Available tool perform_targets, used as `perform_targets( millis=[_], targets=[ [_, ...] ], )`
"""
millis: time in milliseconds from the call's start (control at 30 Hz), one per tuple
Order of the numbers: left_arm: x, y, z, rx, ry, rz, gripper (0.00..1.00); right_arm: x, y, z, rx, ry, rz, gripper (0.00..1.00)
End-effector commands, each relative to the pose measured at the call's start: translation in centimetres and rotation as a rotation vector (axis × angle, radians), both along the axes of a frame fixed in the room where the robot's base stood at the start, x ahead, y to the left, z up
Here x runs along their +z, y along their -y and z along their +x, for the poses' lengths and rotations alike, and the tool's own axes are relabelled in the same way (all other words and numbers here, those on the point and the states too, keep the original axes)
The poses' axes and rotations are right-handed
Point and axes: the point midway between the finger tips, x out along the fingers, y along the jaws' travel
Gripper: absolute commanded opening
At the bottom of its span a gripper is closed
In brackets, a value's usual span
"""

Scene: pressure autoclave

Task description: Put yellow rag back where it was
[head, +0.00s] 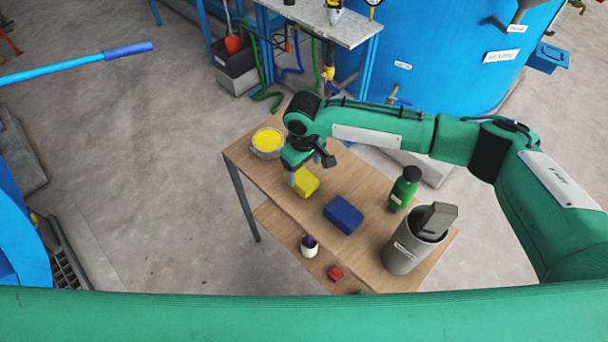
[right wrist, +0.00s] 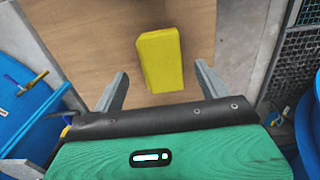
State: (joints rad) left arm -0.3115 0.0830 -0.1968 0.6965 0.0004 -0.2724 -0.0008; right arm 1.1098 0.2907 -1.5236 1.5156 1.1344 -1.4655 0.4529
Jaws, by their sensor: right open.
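The yellow rag (head: 306,182) is a folded block lying on the wooden table (head: 365,185). In the right wrist view the yellow rag (right wrist: 161,60) lies ahead of and between the open fingers. My right gripper (head: 291,180) is at the rag's left side in the head view, with the arm partly hiding it. In the right wrist view the right gripper (right wrist: 158,82) is open and empty, its fingers apart on either side of the rag's near end. Whether the fingers touch the rag cannot be told. My left gripper is not in view.
On the table stand a bowl of yellow material (head: 268,142), a blue folded block (head: 343,215), a green bottle (head: 404,188) and a grey bin (head: 401,250). A lower shelf (head: 283,232) holds a white container (head: 309,247) and a red object (head: 335,273).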

Motion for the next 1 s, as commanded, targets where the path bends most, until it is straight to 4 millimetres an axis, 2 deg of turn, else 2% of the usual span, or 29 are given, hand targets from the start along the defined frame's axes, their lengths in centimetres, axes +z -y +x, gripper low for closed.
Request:
perform_targets(
  millis=[200,400,567,1000],
  targets=[
    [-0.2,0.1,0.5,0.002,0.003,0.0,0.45,4.6,-0.1,0.1,0.001,0.002,0.002,0.76],
    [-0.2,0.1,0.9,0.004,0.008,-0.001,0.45,6.9,0.0,0.0,0.0,-0.001,0.001,0.76],
    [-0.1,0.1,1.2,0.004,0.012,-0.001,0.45,7.5,0.0,0.0,0.0,-0.001,0.001,0.76],
    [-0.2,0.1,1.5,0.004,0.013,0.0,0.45,7.5,0.0,0.0,0.0,-0.001,0.0,0.76]
  ],
)
